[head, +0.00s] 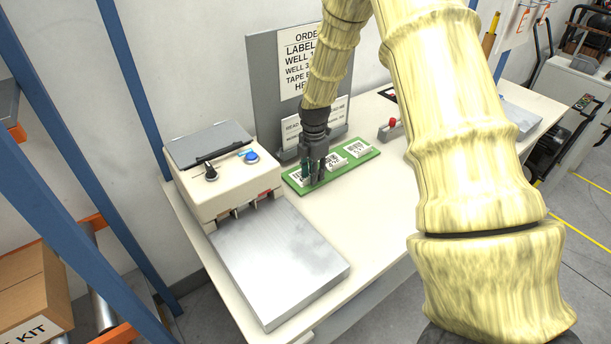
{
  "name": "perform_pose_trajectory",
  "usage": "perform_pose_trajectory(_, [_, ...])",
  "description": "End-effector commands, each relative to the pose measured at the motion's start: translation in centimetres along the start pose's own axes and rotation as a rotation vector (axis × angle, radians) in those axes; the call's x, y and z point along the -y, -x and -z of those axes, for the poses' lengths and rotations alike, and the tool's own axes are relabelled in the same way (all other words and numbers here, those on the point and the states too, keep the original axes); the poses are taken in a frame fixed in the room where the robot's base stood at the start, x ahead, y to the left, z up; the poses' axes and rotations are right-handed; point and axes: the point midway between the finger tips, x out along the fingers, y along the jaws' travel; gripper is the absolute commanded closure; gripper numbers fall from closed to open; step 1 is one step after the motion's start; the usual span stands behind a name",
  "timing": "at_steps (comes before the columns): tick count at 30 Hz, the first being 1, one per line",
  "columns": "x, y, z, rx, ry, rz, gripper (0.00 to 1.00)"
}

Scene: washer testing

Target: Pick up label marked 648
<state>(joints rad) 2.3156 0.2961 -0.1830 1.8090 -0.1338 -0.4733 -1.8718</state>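A green tray (339,172) lies on the white table and bears several small white labels with dark print. One label (357,149) shows at its right end, another (333,160) in the middle, and a third (301,174) at the left, partly behind my gripper. The printed numbers are too small to read, so I cannot tell which is 648. My gripper (316,181) points down over the left part of the tray, its fingertips close to the left label. Whether its fingers are apart or hold anything is not clear.
A beige machine (228,179) with a blue button and a metal plate (279,262) stands left of the tray. A grey board (266,75) with printed signs rises behind. A red-knobbed device (391,128) sits to the right. Bare table lies in front of the tray.

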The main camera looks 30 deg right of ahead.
Motion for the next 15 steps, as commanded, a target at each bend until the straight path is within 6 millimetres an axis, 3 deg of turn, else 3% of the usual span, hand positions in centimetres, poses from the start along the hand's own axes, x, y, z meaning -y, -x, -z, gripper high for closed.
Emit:
perform_pose_trajectory(11, [-0.01, -0.86, -0.03, 0.000, 0.000, -0.002, 0.71])
perform_pose_trajectory(12, [-0.01, -0.86, -0.02, 0.000, 0.000, -0.002, 0.73])
perform_pose_trajectory(15, [0.00, -0.85, -0.02, 0.000, 0.000, -0.001, 0.91])
